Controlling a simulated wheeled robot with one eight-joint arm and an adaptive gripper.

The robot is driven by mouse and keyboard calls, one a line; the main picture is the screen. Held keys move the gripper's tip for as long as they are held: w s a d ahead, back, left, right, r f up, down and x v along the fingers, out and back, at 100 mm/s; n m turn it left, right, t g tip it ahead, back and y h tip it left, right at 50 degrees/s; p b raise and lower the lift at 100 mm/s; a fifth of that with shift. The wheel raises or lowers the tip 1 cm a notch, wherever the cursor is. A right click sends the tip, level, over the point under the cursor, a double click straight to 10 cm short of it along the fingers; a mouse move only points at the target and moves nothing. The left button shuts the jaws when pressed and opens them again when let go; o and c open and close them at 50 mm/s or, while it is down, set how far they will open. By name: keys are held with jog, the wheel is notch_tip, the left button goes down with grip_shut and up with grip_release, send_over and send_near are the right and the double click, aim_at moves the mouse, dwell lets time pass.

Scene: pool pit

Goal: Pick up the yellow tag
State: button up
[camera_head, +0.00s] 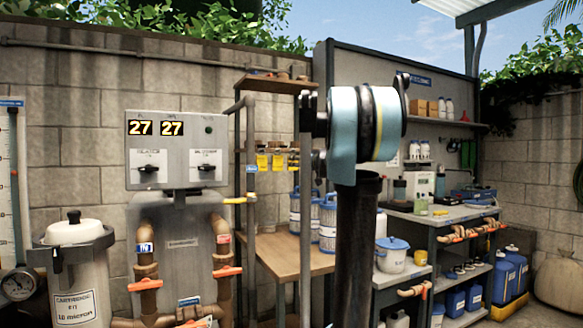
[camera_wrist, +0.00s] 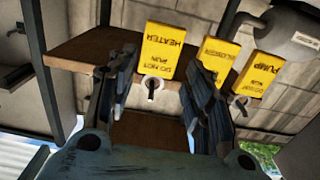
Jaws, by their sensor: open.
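Three yellow tags hang in a row under a wooden shelf. The wrist view shows them upside down: the "HEATER / DO NOT RUN" tag (camera_wrist: 163,50), the "BLOWER" tag (camera_wrist: 217,60) and the "PUMP" tag (camera_wrist: 265,73). The head view shows them small, as a left tag (camera_head: 262,162), a middle tag (camera_head: 278,162) and a right tag (camera_head: 293,161). My gripper (camera_wrist: 156,82) is open and empty. The heater tag shows between and beyond its fingers; the right finger partly covers the blower tag. No finger clearly touches a tag. My gripper is not distinguishable in the head view.
The wooden shelf (camera_wrist: 100,52) is on a pipe rack against the block wall. A grey control panel (camera_head: 176,150) stands left of it, and a wooden bench (camera_head: 290,252) with blue-and-white tubs (camera_head: 327,222) is below. Small round-ended fittings (camera_wrist: 151,83) show near the tags.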

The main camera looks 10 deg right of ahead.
aim_at(293, 161)
jog(key=shift+x, duration=3.4)
jog(key=shift+d+f, duration=0.1)
jog(key=shift+f, duration=0.05)
jog(key=c, duration=0.6)
